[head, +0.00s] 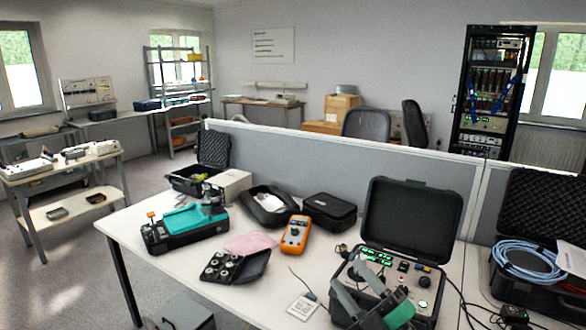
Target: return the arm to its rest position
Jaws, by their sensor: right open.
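My right gripper (349,277) is at the bottom right of the head view, grey with a green part. Its jaws are open, and I see nothing held between them. It is in front of the open black case (413,222) with a lit instrument panel, and it hides part of that panel. I cannot tell whether it touches the case. My left gripper is not in view.
The white table (130,228) holds a teal-and-black device (188,228), an orange multimeter (295,235), a tray of small round parts (235,267) and a closed black case (329,211). A grey partition (300,160) runs behind. Blue cable (527,262) lies at right.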

